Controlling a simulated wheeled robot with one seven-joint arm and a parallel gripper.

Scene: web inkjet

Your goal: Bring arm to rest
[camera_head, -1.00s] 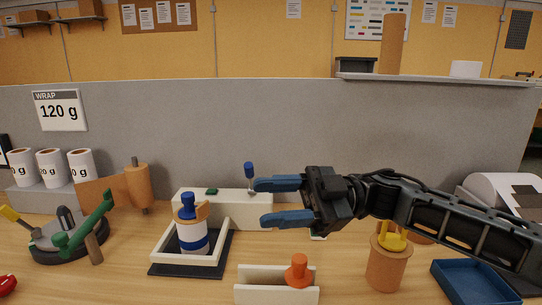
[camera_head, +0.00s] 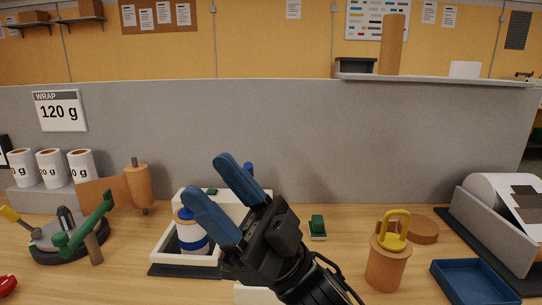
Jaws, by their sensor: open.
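My gripper (camera_head: 222,192) is in the middle of the view, raised above the table and pointing up and to the left. Its two blue fingers are apart with nothing between them. My arm runs from it down to the bottom edge. Behind the fingers, a white and blue bottle (camera_head: 190,241) stands in a white square frame on a black base (camera_head: 160,269). The gripper partly hides the bottle, the white block behind it and the white holder in front.
A brown canister with a yellow handle (camera_head: 386,262), a blue tray (camera_head: 468,284) and a green-topped piece (camera_head: 317,227) stand to the right. A green-levered device (camera_head: 83,236) is at the left. A grey partition (camera_head: 400,140) closes the back.

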